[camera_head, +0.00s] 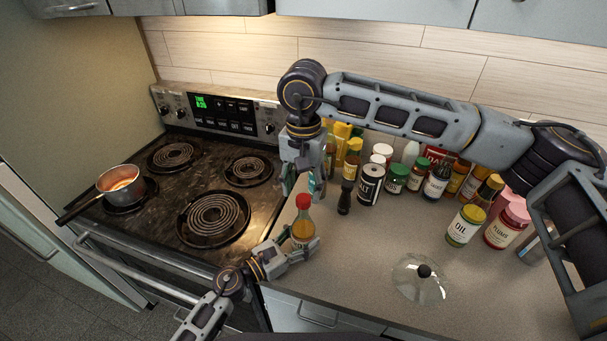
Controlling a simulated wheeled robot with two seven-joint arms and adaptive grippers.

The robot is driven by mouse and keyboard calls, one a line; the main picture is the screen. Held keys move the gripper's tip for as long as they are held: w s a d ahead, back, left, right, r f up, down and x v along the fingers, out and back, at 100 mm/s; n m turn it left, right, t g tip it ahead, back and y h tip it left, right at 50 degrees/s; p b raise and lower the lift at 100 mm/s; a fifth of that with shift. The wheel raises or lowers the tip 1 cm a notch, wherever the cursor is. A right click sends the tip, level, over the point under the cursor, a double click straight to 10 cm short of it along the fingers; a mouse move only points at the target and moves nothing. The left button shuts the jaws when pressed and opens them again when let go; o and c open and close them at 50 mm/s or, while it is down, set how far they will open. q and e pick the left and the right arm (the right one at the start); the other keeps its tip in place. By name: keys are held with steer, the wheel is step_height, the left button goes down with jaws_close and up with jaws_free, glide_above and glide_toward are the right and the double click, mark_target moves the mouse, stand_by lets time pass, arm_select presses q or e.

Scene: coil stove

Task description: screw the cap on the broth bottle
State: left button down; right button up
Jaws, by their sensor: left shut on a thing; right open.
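A small bottle (303,229) with amber contents and a red-orange cap (303,201) at its top stands upright at the counter's left edge, beside the stove; I take it to be the broth bottle, but its label is not readable. My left gripper (300,249) is shut on the bottle low on its body. My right gripper (303,188) is open and points down just above the red-orange cap. I cannot tell whether its fingertips touch the cap, or how tightly the cap sits.
Several jars and bottles crowd the counter's back, including a black-labelled jar (370,184) and a dark pepper mill (345,197). An oil jar (465,226) and a glass lid (420,279) are to the right. A copper pot (119,182) sits on the coil stove (213,219).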

mark_target(303, 198)
steer(key=shift+f, duration=1.9)
